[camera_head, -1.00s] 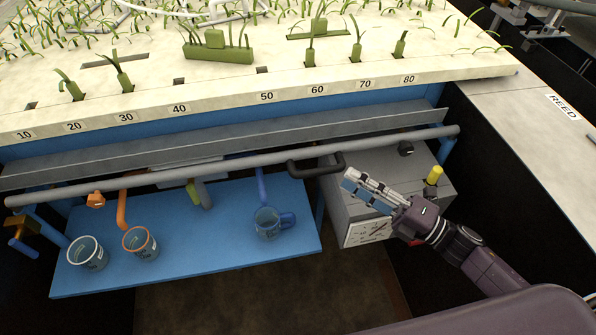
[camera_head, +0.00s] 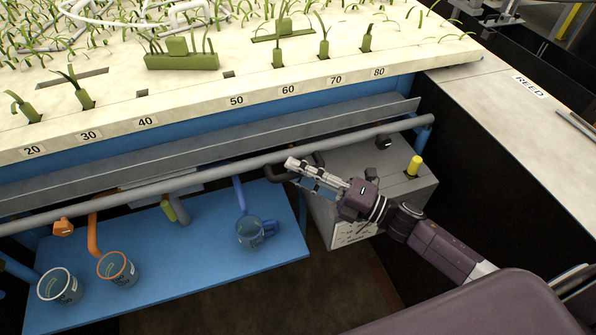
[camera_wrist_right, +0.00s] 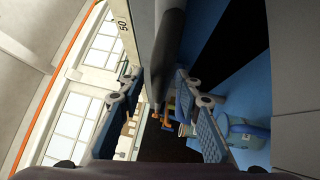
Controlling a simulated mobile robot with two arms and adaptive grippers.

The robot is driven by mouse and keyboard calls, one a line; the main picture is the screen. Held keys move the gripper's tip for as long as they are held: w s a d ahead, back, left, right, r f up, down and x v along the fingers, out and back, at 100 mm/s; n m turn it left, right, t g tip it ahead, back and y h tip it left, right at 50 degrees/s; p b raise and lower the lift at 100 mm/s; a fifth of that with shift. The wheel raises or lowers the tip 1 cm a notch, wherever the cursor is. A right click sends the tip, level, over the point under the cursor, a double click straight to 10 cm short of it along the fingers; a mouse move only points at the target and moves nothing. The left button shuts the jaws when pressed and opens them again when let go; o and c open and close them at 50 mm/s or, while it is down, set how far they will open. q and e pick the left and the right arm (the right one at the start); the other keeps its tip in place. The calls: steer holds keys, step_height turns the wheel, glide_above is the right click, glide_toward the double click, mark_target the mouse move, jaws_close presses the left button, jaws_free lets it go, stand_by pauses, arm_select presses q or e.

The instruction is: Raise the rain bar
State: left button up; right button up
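A long grey bar (camera_head: 200,178) runs across the front below the plant bed. A black looped handle (camera_head: 275,174) sits on it near its right part. My right gripper (camera_head: 292,172) is at this handle. In the right wrist view its two fingers (camera_wrist_right: 158,110) stand apart, with a dark round bar (camera_wrist_right: 171,45) between them; contact cannot be told. White pipework (camera_head: 150,14) lies over the plants at the top left. No label shows which of these is the rain bar. My left gripper is out of view.
A grey box (camera_head: 345,212) with a yellow knob (camera_head: 414,165) and a black knob (camera_head: 383,143) stands under my right arm.

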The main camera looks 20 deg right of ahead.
jaws_close()
stand_by(0.3)
step_height(320, 180, up, 29)
steer(key=p, duration=2)
steer(key=shift+r, duration=0.15)
jaws_free()
